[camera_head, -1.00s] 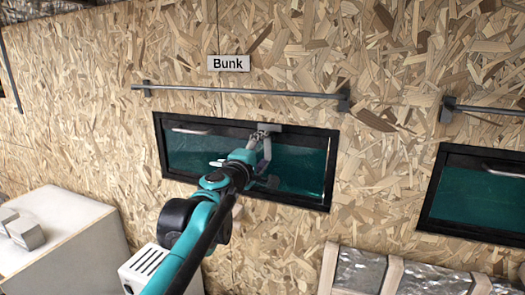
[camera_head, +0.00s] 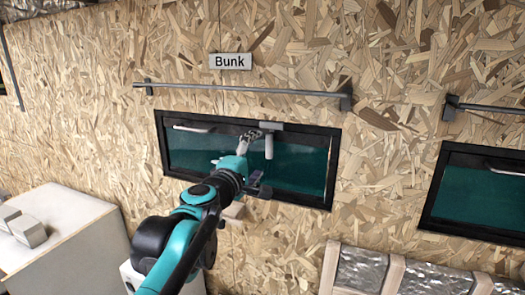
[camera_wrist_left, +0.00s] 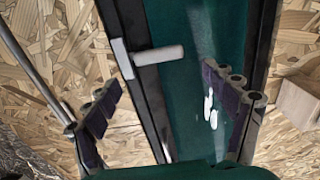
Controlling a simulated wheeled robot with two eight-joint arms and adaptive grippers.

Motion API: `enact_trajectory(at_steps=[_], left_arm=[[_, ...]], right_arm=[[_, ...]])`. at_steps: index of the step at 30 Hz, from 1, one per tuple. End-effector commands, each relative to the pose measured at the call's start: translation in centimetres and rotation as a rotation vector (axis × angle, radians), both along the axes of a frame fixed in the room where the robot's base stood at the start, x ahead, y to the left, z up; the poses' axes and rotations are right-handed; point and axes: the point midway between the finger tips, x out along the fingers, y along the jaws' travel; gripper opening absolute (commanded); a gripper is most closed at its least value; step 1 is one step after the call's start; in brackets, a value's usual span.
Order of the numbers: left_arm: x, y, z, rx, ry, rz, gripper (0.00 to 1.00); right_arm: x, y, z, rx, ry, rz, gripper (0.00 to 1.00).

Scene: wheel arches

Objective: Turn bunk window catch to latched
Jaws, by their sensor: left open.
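The Bunk window (camera_head: 188,152) has a black frame and dark teal glass, under the "Bunk" sign (camera_head: 230,61). Its catch (camera_head: 269,147) is a pale grey lever at the middle of the top frame, hanging down over the glass. In the left wrist view the catch lever (camera_wrist_left: 160,55) sticks out across the frame from a flat plate. My left gripper (camera_head: 250,138) is just left of the catch in the head view. In the wrist view the left gripper (camera_wrist_left: 168,95) is open, its fingers spread wide, with the lever beyond them. I see no contact.
A grey rail (camera_head: 240,91) runs above the window, and a grab handle (camera_head: 193,129) sits at its upper left. A second window (camera_head: 475,205) is to the right. A white cabinet (camera_head: 60,240) with grey blocks stands lower left. Foil panels (camera_head: 365,272) are below.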

Motion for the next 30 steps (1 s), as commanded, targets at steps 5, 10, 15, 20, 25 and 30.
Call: enact_trajectory(at_steps=[5,10,15,20,25,30], left_arm=[[-3.4,1.5,0.0,0.000,0.000,0.002,0.84],[-5.3,2.3,0.0,-0.001,0.000,0.001,0.84],[-5.9,2.5,0.0,-0.001,0.000,0.001,0.84],[-5.9,2.5,0.0,-0.001,0.000,0.001,0.84],[-6.1,2.5,-0.8,0.014,-0.002,-0.004,0.84],[-8.2,2.1,-7.0,0.163,-0.018,-0.056,0.84]], right_arm=[[0.0,0.0,0.0,0.000,0.000,0.000,0.40],[0.0,0.0,0.0,0.000,0.000,0.000,0.40],[0.0,0.0,0.0,0.000,0.000,0.000,0.40],[0.0,0.0,0.0,0.000,0.000,0.000,0.40],[0.0,0.0,-0.5,0.000,0.000,0.000,0.40],[0.0,0.0,-4.2,0.000,0.000,0.000,0.40]])
